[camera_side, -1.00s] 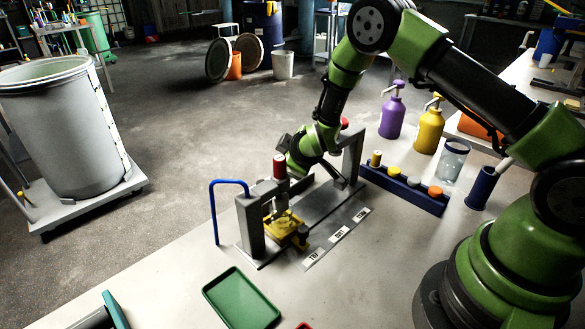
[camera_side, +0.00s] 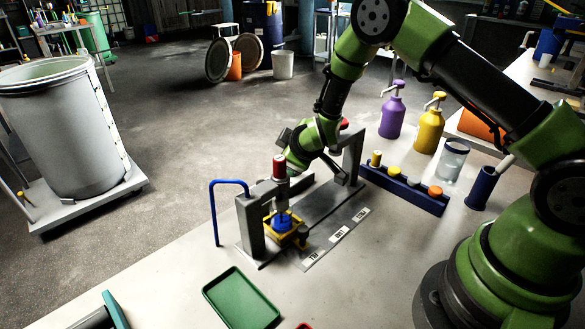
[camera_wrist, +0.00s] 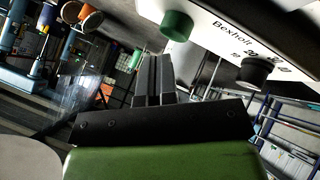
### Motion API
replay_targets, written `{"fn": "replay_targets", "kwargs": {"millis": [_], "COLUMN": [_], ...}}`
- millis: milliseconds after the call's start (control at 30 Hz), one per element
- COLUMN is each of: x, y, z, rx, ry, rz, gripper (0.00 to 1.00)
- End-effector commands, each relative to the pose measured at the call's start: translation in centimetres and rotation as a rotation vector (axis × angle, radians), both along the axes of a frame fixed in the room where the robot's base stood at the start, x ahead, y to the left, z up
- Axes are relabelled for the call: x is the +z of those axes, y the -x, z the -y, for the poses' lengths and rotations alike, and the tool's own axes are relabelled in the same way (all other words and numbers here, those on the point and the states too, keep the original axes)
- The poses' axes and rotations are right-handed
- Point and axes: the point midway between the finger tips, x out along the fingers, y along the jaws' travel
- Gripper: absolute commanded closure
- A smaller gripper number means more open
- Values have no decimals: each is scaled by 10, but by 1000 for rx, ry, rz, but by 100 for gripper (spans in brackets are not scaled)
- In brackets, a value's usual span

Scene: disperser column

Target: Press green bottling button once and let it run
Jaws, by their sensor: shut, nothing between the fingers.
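The green button (camera_wrist: 177,25) is a short cylinder on a pale panel marked "Bexholt" (camera_wrist: 225,28) in the wrist view. My gripper (camera_wrist: 153,58) is shut and empty, its fingertips just below and left of the button in that picture. I cannot tell whether they touch it; a gap shows between them. The button is hidden in the side view. There, the disperser column (camera_side: 250,228) stands on the bench with a red-topped head (camera_side: 280,168). A blue piece (camera_side: 283,222) sits under the head in a yellow holder (camera_side: 298,238). My wrist is behind the column.
A black knob (camera_wrist: 256,70) sits on the same panel, right of the button. A grey upright (camera_side: 352,155), a blue rack of jars (camera_side: 405,190), pump bottles (camera_side: 392,115) and a blue bent tube (camera_side: 214,210) stand around. A green tray (camera_side: 241,298) lies in front.

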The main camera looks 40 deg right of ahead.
Motion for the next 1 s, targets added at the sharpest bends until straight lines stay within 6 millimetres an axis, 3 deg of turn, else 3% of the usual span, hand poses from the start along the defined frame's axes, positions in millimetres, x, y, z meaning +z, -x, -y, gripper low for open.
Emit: {"fn": "replay_targets", "kwargs": {"millis": [367,800,1000], "x": [4,45,52], "y": [0,0,0], "z": [0,0,0], "rx": [-1,-3,-1], "ry": [-1,-1,-1], "rz": [0,3,0], "gripper": [100,100,100]}}
